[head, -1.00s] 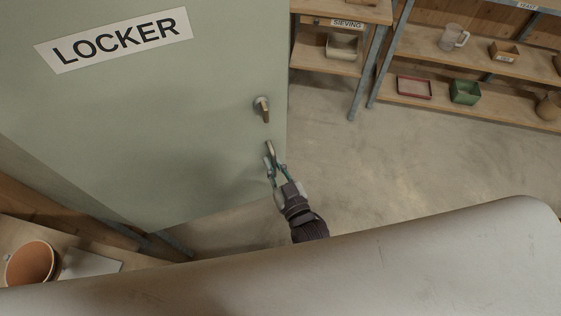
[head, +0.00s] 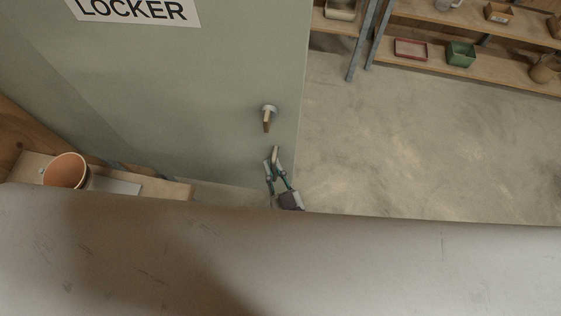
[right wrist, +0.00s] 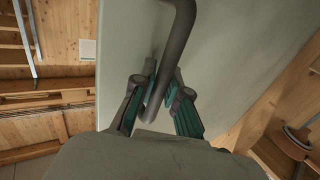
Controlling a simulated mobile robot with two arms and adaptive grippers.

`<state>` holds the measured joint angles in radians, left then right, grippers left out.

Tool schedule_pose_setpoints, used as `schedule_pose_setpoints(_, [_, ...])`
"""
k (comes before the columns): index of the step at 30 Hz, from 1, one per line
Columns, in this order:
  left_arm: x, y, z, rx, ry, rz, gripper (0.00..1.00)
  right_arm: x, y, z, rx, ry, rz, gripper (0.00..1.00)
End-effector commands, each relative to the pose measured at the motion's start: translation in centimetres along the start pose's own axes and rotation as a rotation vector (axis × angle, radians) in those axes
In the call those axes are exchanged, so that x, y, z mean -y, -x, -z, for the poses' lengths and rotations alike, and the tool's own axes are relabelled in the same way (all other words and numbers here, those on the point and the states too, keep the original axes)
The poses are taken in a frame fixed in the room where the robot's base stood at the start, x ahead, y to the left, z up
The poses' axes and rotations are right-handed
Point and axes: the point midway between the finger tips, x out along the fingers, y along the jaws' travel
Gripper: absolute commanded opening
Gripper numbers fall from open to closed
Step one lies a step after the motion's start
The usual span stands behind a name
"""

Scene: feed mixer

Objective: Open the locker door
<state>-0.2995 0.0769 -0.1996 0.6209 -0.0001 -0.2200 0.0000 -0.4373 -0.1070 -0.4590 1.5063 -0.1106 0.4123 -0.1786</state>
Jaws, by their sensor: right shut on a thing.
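The grey-green locker door (head: 190,95) fills the left of the head view, with a LOCKER sign (head: 135,10) cut off at the top. A small latch with a round base (head: 268,118) sits near the door's right edge. Just below it is a bar handle (head: 275,154). My right gripper (head: 271,166) is at this handle; its wrist is partly hidden. In the right wrist view the grey bent handle (right wrist: 174,50) runs down between the fingers of my right gripper (right wrist: 160,92), which are shut on it. My left gripper is not in view.
Open floor (head: 410,150) lies right of the door. Shelves (head: 480,65) with a red tray (head: 410,49) and a green box (head: 460,54) stand at the upper right. An orange pot (head: 66,171) stands on a wooden surface (head: 168,190) at the lower left.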

Motion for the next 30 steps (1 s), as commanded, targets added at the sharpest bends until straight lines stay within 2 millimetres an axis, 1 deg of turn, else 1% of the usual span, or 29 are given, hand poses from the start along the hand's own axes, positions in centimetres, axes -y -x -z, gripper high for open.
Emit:
schedule_pose_setpoints(11, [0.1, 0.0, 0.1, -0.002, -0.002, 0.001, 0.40, 0.0, 0.1, -0.1, 0.000, 0.004, 0.000, 0.00])
schedule_pose_setpoints(12, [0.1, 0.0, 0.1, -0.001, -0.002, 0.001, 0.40, 0.0, 0.1, -0.1, 0.000, 0.004, 0.000, 0.16])
schedule_pose_setpoints(16, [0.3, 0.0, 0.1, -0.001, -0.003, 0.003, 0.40, 0.0, 0.1, -0.1, 0.001, 0.003, 0.000, 0.38])
schedule_pose_setpoints(17, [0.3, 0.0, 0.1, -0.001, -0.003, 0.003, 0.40, 0.0, 0.1, -0.1, 0.001, 0.002, 0.000, 0.39])
schedule_pose_setpoints(23, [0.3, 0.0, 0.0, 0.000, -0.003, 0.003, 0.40, 0.1, 0.1, 0.0, 0.001, 0.001, 0.001, 0.39])
schedule_pose_setpoints(26, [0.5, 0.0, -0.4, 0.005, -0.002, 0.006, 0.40, 0.1, 0.2, -0.1, 0.001, 0.001, 0.001, 0.39])
schedule_pose_setpoints(30, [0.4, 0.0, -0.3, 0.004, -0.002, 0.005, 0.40, 0.1, 1.6, -0.1, 0.003, 0.001, 0.002, 0.39])
